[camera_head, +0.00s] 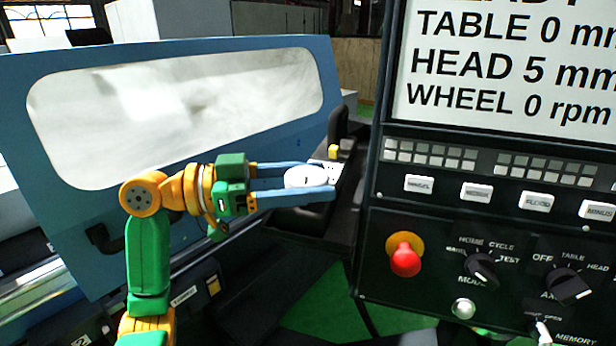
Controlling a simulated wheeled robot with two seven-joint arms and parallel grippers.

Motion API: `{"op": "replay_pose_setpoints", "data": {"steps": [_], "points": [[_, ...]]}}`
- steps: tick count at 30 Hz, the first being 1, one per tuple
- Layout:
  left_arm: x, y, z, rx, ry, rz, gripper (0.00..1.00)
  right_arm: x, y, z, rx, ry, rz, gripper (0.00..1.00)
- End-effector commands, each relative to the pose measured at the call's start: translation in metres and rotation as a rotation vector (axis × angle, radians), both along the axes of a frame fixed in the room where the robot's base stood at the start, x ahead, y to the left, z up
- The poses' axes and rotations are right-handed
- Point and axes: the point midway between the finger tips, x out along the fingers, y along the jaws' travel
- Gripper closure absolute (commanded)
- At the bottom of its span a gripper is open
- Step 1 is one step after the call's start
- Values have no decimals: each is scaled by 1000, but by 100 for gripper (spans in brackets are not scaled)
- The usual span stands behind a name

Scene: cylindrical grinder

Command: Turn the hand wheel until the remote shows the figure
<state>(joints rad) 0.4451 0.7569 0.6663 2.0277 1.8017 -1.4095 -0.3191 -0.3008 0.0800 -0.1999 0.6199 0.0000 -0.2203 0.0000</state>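The hand wheel (306,177) is a small white disc on a dark unit left of the control panel. My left gripper (312,180) reaches in from the left, its two blue fingers on either side of the wheel. The wheel fills the gap between them, and the gripper looks shut on it. The remote's figure cannot be made out; the fingers cover part of the unit. The large screen (510,70) reads TABLE 0 mm, HEAD 5 mm and WHEEL 0 rpm, cut off at the right. My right gripper is not in view.
The black control panel (400,212) fills the right side, with white buttons, a red stop button (405,260) and dark rotary knobs. The blue machine door (200,215) with a pale window stands behind my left arm. Green floor (345,318) shows below the unit.

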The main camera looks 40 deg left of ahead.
Motion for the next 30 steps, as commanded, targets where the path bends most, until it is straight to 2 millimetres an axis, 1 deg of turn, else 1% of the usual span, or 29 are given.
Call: {"op": "replay_pose_setpoints", "data": {"steps": [1, 2, 3, 5, 8, 11, 15, 17, 26, 27, 29, 30], "points": [[0, 0, 0, -1, -1, 0, 49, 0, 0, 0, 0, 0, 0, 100], [0, 0, 0, -1, -1, 0, 57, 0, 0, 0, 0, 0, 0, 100], [0, 0, 0, -1, -1, 0, 68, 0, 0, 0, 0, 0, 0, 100], [0, 0, 0, -1, -1, 0, 82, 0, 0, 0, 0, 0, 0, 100], [0, 0, 0, -1, 1, -20, 82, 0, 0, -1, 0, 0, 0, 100], [1, 1, -1, -2, 4, -101, 82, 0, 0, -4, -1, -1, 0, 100], [0, 0, 1, -3, 3, -217, 82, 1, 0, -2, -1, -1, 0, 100], [0, 0, 1, -2, 2, -247, 82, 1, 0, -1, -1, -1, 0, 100], [-1, 0, 0, -1, -1, -266, 82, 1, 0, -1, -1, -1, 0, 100], [-1, 0, 1, -1, -1, -265, 21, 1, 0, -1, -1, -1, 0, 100], [-1, 0, 0, -1, -1, -265, 5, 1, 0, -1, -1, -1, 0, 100], [-1, 0, 0, -1, -1, -265, 0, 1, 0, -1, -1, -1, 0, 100]]}}
